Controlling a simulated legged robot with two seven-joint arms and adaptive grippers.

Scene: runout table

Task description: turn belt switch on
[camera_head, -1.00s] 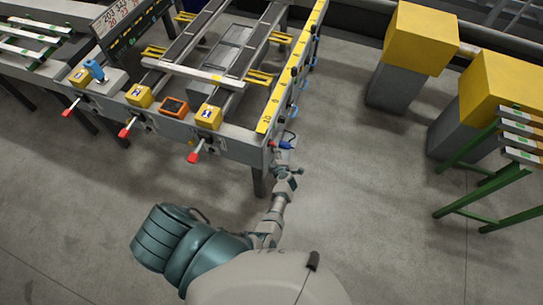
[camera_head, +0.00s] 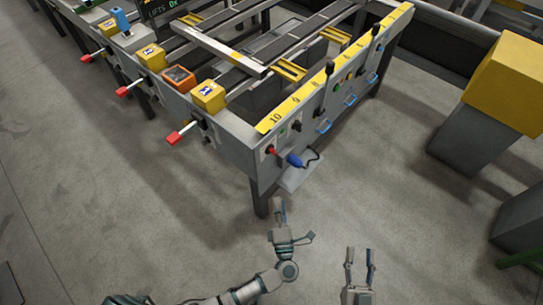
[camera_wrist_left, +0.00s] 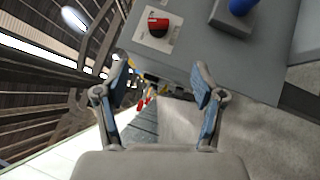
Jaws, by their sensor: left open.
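The belt switch appears to be the red rotary knob (camera_head: 271,149) on the end panel of the runout table (camera_head: 235,142). In the left wrist view the red knob (camera_wrist_left: 158,25) sits on a white plate, just beyond my open fingers. My left gripper (camera_head: 287,216) is below the knob in the head view, apart from it and empty. Its spread fingers also show in the left wrist view (camera_wrist_left: 160,70). My right gripper (camera_head: 361,252) is open and empty over the floor, to the right of the left one.
A blue plug (camera_head: 295,161) with a black cable is right of the red knob. A black knob (camera_head: 297,126) sits above it. A table leg (camera_head: 260,196) stands below. Red-tipped levers (camera_head: 173,138) jut from the left side. The floor to the right is clear up to yellow-topped blocks (camera_head: 508,80).

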